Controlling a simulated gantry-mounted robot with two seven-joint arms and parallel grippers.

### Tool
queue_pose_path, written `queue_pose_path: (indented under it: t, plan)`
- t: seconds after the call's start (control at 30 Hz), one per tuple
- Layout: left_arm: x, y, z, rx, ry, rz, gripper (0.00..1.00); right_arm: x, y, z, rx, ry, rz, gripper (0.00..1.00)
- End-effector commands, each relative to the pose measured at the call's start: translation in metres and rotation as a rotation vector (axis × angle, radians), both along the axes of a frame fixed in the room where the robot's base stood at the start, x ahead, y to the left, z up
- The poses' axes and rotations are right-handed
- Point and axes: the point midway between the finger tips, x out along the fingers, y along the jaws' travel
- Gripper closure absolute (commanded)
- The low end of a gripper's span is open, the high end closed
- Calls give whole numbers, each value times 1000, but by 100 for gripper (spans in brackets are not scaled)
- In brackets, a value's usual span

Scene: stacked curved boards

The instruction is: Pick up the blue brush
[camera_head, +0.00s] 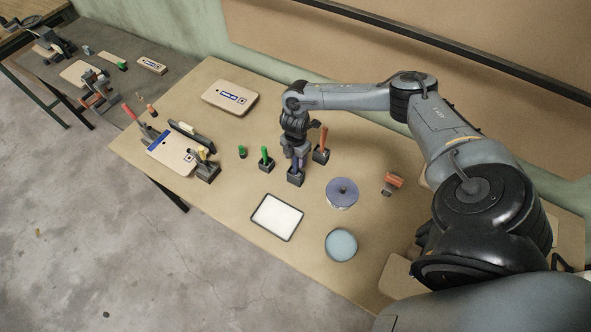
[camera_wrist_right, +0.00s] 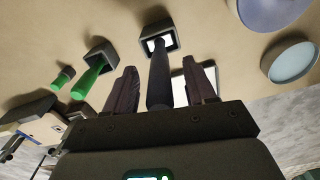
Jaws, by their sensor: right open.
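The blue brush (camera_wrist_right: 158,75), its handle looking very dark, stands in a small dark square holder (camera_wrist_right: 158,38) with a white inside. The holder also shows in the head view (camera_head: 295,178), directly below my right gripper (camera_head: 296,158). In the wrist view my right gripper (camera_wrist_right: 160,78) is open, with one finger on each side of the brush handle. I cannot tell whether a finger touches it. In the head view the fingers mostly hide the brush. My left gripper is not in view.
A red-handled brush in a holder (camera_head: 321,150) stands close on the right, a green-handled one (camera_head: 265,160) on the left. A white tray (camera_head: 276,217), a purple round container (camera_head: 342,192) and a light blue one (camera_head: 341,245) lie nearer the front. Bare table surrounds the curved board (camera_head: 230,97).

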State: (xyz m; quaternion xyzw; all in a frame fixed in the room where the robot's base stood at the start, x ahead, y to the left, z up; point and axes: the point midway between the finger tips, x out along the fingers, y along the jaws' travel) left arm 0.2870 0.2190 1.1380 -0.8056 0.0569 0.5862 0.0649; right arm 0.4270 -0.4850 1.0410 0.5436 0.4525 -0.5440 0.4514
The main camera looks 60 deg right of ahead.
Motion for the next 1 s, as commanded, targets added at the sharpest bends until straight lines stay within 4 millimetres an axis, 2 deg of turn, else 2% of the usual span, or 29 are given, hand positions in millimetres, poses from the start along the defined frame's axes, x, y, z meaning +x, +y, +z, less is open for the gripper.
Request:
queue_pose_path:
  t: [0.33, 0.7, 1.0]
  plan:
    - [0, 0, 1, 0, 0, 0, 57, 0, 0, -7, -1, 0, -1, 45]
    - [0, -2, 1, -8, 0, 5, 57, 0, 0, -7, -1, 0, -1, 100]
    - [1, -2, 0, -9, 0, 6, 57, 0, 0, -4, 0, -2, -1, 100]
